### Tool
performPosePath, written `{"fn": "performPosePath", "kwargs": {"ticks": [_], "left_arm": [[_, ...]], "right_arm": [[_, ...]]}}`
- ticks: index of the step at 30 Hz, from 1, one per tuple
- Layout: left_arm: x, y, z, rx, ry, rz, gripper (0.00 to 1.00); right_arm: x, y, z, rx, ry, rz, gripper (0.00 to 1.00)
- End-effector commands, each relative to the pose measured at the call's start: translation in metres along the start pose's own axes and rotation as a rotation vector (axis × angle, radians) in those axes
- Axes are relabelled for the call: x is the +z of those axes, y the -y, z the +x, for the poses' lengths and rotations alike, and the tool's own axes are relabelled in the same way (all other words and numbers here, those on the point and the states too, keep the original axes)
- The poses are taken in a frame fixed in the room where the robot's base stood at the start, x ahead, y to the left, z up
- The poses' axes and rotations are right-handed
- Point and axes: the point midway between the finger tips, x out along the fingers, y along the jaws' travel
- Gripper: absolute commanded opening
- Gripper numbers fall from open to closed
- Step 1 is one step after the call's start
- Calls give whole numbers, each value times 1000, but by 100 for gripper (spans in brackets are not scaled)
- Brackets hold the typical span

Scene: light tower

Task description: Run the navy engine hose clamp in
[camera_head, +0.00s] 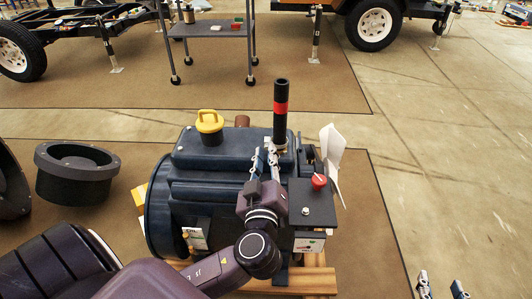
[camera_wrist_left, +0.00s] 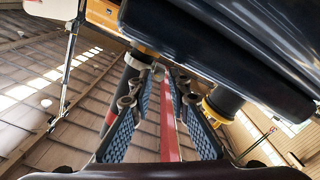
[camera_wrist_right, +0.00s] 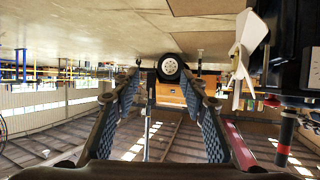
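The navy engine (camera_head: 218,172) stands on a wooden pallet. A black hose (camera_head: 281,121) with a red band rises upright from its top. A pale clamp-like ring (camera_head: 279,141) shows low around the hose, partly hidden by my left gripper (camera_head: 264,152). My left gripper (camera_wrist_left: 168,76) is partly open, with a visible gap and no clear object held; contact with the clamp cannot be told. My right gripper (camera_wrist_right: 158,82) is open and empty, away from the engine.
A yellow-handled cap (camera_head: 209,122) stands on the engine's top left. A control box with a red knob (camera_head: 319,182) and a white fan (camera_head: 332,150) are at its right. A black ring-shaped part (camera_head: 76,165) lies left.

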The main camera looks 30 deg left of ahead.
Motion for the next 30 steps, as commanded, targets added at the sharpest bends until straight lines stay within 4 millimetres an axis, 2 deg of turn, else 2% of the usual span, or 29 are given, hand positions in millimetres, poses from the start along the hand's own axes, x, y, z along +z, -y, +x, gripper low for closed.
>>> {"fn": "performPosePath", "kwargs": {"ticks": [9, 14, 23, 30], "left_arm": [[0, 0, 4, 0, 0, 0, 17], [0, 0, 4, 0, 0, 0, 0], [1, 0, 3, 0, 1, 6, 0], [2, 2, 3, -4, 2, 80, 0]], "right_arm": [[0, 0, 0, 0, 1, 0, 40], [0, 0, 0, 0, 1, 0, 40], [0, 0, 1, 0, -6, 0, 40], [-37, 4, 3, -9, -166, 0, 40]]}}
